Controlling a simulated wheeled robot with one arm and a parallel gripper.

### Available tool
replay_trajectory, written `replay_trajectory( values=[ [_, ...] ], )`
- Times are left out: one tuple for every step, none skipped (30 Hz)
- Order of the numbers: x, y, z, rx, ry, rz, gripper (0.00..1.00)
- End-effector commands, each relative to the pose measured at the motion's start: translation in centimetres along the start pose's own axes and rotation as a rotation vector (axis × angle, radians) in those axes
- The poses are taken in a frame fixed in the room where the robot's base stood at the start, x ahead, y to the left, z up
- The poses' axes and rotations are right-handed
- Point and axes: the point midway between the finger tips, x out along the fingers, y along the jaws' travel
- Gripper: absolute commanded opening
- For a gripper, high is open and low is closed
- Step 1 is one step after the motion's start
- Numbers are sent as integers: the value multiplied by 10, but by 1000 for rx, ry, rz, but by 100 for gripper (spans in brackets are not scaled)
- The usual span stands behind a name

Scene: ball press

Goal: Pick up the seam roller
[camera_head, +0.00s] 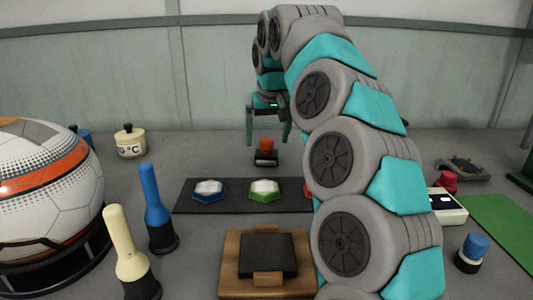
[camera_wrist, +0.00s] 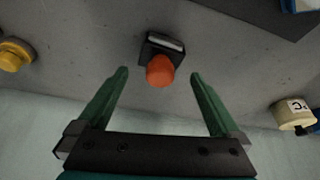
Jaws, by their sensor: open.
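The likely seam roller (camera_head: 265,156) has an orange-red rounded handle on a small dark base. It stands on the grey surface behind the dark mat. In the wrist view the same tool (camera_wrist: 161,70) shows its orange knob toward me and a pale strip along the base, which may be the roller. My gripper (camera_head: 268,138) is open and points down near it. In the wrist view my gripper (camera_wrist: 158,73) has its fingers spread left and right of the orange knob, with clear gaps on both sides. Nothing is between the pads; the height gap is hard to judge.
The dark mat (camera_head: 233,206) carries blue- and green-rimmed panels. A blue-handled tool (camera_head: 155,198), a cream-handled tool (camera_head: 122,240) and a large ball (camera_head: 45,190) stand left. A cream pot (camera_head: 130,142) is at the back left. Surface around the roller is clear.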

Motion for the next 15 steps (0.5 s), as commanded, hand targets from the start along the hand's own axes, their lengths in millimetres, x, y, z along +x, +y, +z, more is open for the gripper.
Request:
replay_trajectory(
  values=[
    [7,0,2,-2,-2,-3,100],
    [12,0,2,-1,-2,-3,100],
    [19,1,2,-1,-2,-3,100],
    [24,1,2,-1,-3,-3,100],
    [28,1,2,-1,-4,-2,100],
    [32,1,2,-1,-4,-1,100],
    [34,1,2,-1,-3,-1,100],
    [35,1,2,-1,-2,-1,100],
    [36,1,1,-1,-1,0,100],
    [36,2,1,-1,0,0,100],
    [36,2,1,0,0,0,100],
    [36,2,1,0,0,0,100],
    [36,2,1,0,0,0,100],
    [36,2,1,0,0,0,100],
    [36,2,1,0,0,0,97]
  ],
)
